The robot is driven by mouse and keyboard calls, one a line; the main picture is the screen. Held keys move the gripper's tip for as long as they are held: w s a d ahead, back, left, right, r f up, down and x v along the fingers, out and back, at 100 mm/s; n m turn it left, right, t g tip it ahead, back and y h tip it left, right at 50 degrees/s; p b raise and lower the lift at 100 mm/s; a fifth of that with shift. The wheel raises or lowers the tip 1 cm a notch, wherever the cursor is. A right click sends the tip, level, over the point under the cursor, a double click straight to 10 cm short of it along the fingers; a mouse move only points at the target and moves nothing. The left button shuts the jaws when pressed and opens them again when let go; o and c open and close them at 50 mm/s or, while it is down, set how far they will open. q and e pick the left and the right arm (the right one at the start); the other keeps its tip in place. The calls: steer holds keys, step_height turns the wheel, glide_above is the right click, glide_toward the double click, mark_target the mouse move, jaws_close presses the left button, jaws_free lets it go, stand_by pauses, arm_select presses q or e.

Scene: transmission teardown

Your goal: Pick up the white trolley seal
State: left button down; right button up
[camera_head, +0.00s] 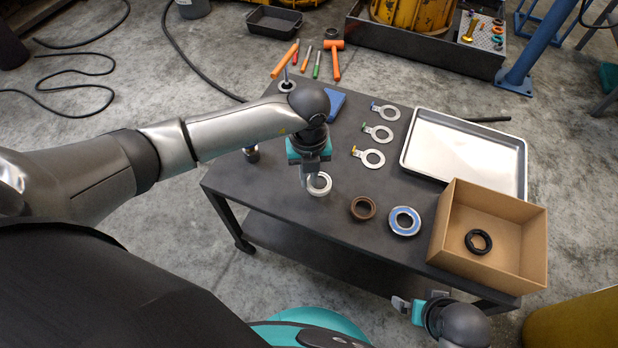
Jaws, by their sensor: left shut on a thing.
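The white trolley seal (319,185) is a pale ring near the front edge of the dark trolley top (300,208). My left gripper (310,176) reaches down over it from above and is shut on the seal's left side. The fingers hide part of the ring, and I cannot tell whether it touches the trolley top. My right gripper (408,304) is low at the front of the trolley, under the cardboard box, away from the seal. Its fingers are small in view, and their opening cannot be made out.
A brown ring (363,208) and a blue-and-silver bearing (405,221) lie right of the seal. A cardboard box (537,247) holds a black ring (478,242).

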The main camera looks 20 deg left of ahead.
mark_target(309, 181)
arm_select(q)
step_height(309, 181, up, 7)
steer(key=p, duration=0.2)
steer(key=shift+p, duration=0.35)
step_height(309, 181, up, 10)
steer(key=p, duration=0.3)
steer(key=shift+r, duration=0.15)
arm_select(e)
steer(key=s+d+f+g, duration=0.1)
steer(key=s+d+f, duration=0.3)
steer(key=s+f, duration=0.3)
steer(key=shift+s+d+f, duration=0.2)
steer(key=shift+s+f, duration=0.05)
steer(key=shift+f, duration=1.85)
